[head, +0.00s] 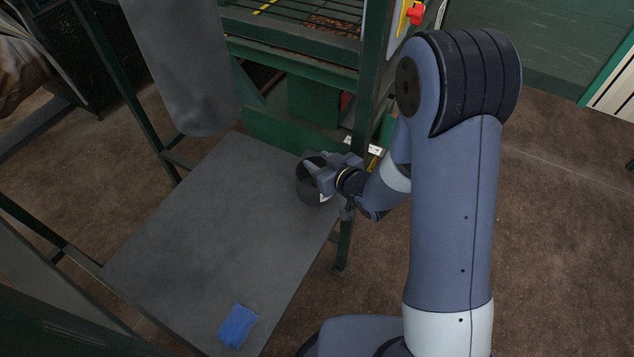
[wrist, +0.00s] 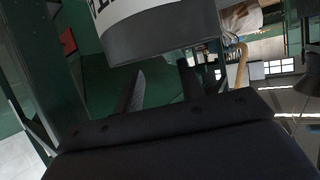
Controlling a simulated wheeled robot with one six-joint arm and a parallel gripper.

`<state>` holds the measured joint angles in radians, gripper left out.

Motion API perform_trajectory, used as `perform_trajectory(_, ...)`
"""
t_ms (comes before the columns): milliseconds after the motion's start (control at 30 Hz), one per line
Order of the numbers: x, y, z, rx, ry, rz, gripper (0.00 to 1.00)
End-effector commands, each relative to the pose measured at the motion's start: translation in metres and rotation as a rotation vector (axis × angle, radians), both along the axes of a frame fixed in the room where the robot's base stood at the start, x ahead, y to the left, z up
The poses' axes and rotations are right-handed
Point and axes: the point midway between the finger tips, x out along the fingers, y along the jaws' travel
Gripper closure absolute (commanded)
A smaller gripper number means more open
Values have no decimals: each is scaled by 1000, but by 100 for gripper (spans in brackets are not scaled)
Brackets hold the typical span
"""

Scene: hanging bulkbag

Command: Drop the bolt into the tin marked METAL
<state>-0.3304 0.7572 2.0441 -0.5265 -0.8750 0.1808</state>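The dark grey tin (head: 302,190) with a white label stands at the right edge of the grey tabletop, near its back corner. In the wrist view the tin (wrist: 165,38) fills the top of the picture, tilted, with part of its lettering cut off. My gripper (head: 318,170) is at the tin and covers part of it in the head view. In the wrist view my gripper's two fingers (wrist: 162,82) stand apart, and I see nothing between them. I cannot tell from these views whether the fingertips touch the tin. I see no bolt in either view.
The grey tabletop (head: 205,225) is mostly bare. A blue cloth (head: 238,326) lies at its near edge. A grey hanging spout (head: 185,65) comes down over its back left. Green frame posts (head: 372,85) stand behind the tin.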

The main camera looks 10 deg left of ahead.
Motion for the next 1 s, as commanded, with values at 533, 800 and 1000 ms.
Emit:
perform_trajectory(533,-58,-55,33,0,-1,-1,63)
perform_trajectory(800,-62,-58,35,0,0,1,63)
perform_trajectory(1000,-58,-55,33,0,0,1,63)
